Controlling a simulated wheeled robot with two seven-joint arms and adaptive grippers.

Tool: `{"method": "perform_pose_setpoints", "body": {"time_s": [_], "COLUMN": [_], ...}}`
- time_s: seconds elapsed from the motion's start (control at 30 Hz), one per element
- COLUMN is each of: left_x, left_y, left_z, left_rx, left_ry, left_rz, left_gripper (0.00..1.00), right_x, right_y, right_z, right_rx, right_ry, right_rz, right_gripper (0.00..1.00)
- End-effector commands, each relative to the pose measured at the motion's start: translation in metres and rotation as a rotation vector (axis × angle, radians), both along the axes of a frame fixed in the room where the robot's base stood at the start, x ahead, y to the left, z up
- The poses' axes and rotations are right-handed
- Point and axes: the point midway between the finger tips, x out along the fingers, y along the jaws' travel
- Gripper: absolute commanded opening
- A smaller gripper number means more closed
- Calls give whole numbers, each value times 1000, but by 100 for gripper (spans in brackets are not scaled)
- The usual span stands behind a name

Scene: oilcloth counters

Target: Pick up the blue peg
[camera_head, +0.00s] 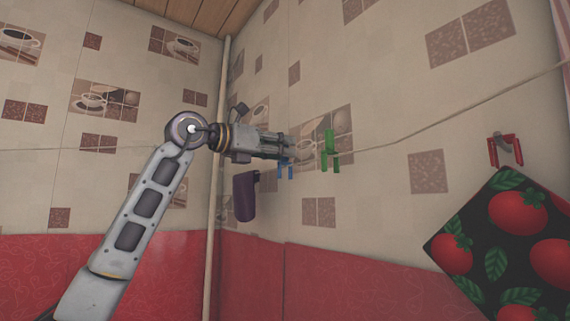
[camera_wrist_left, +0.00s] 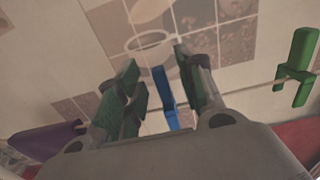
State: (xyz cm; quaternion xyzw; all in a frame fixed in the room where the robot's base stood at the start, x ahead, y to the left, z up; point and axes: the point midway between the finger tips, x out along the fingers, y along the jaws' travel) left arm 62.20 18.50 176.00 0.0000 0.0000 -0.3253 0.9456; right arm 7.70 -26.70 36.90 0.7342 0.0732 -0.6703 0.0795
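The blue peg (camera_head: 285,171) is on the cord along the wall. In the head view it is partly hidden behind the tip of my left gripper (camera_head: 287,150). In the left wrist view, the blue peg (camera_wrist_left: 166,100) stands between the two green-padded fingers of my left gripper (camera_wrist_left: 157,90). The fingers are apart, with a clear gap on the peg's left side. The peg looks closer to the right finger; I cannot tell whether they touch. My right gripper is in neither view.
A green peg (camera_head: 328,152) is on the cord just right of the blue one, also in the wrist view (camera_wrist_left: 297,68). A purple item (camera_head: 245,196) hangs to the left. A red peg (camera_head: 505,151) holds a tomato-print cloth (camera_head: 510,240) at the right. The tiled wall is close behind.

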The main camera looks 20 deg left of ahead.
Motion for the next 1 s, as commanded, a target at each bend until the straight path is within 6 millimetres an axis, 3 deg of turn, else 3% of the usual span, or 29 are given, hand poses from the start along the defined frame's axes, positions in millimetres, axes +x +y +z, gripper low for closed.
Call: {"method": "perform_pose_setpoints", "body": {"time_s": [0.2, 0.67, 1.0], "left_x": [12, 13, 13], "left_y": [-10, -10, -10], "left_z": [0, 0, 0], "left_rx": [0, 1, 1], "left_ry": [2, 1, 1], "left_rz": [-1, 0, 0], "left_gripper": [38, 38, 0], "right_x": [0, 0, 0], "right_y": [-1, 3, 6], "right_z": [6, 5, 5], "right_rx": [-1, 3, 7], "right_ry": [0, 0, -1], "right_rz": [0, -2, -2], "right_gripper": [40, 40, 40]}}
